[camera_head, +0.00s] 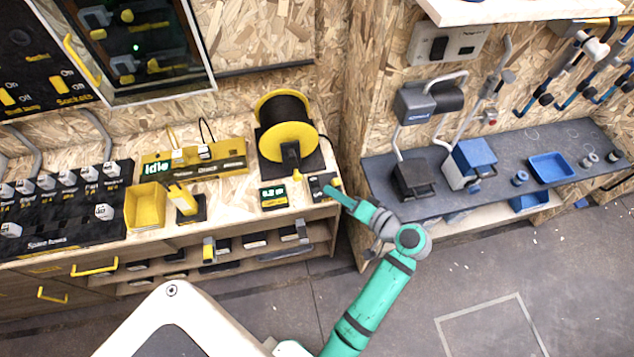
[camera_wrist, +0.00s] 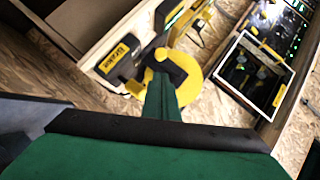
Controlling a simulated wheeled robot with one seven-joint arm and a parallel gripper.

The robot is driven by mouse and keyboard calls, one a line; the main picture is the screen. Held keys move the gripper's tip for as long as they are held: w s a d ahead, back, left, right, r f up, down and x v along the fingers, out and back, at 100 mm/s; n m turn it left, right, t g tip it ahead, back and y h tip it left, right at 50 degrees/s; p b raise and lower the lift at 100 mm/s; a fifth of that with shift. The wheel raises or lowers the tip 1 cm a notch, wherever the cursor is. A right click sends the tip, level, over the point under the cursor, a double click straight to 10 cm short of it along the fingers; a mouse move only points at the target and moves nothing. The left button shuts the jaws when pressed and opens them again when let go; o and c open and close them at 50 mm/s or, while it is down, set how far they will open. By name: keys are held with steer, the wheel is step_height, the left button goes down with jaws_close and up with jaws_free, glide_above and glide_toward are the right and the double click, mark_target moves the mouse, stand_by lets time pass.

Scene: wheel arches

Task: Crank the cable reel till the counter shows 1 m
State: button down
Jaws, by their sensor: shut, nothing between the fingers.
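The cable reel (camera_head: 287,130), with yellow flanges and dark cable wound between them, stands on the wooden bench against the back wall. A dark arm with a yellow part (camera_head: 290,158) shows at its front, perhaps the crank. The counter (camera_head: 273,197) is a small box in front of the reel; its lit display seems to read 0.2 m. My gripper (camera_head: 330,190) is at the bench's right front corner, right of the counter, beside a small dark box (camera_head: 318,186). In the wrist view my shut, empty gripper (camera_wrist: 164,82) overlaps the yellow reel (camera_wrist: 192,88); contact cannot be told.
A yellow bin (camera_head: 146,207) and a yellow panel reading Idle (camera_head: 195,160) lie left on the bench. Shelves with small items are below. The floor (camera_head: 480,290) is clear.

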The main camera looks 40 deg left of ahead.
steer(key=x, duration=1)
steer(key=shift+s+r, duration=0.1)
steer(key=shift+s, duration=0.05)
steer(key=shift+d+y, duration=0.1)
steer(key=shift+y, duration=0.2)
